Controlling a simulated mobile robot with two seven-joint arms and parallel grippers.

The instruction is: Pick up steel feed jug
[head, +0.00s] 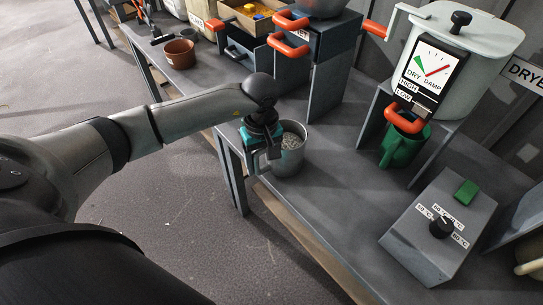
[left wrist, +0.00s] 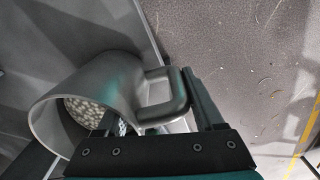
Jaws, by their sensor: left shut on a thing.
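The steel feed jug (head: 292,160) is a grey metal cup with pale pellets inside, at the near left edge of the workbench (head: 330,205) in the head view. In the left wrist view the jug (left wrist: 112,82) shows its wide mouth, the pellets and its loop handle. My left gripper (head: 266,156) is shut on the jug's handle, on the left side of the jug; its two fingers also show in the left wrist view (left wrist: 160,110). I cannot tell whether the jug's base touches the bench. My right gripper is not in view.
A green jug (head: 404,146) stands under the white dryer (head: 470,60) with its dial. A grey control box (head: 440,228) with a black knob is at the front right. A brown pot (head: 180,54) sits far left. Bench surface between jug and control box is clear.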

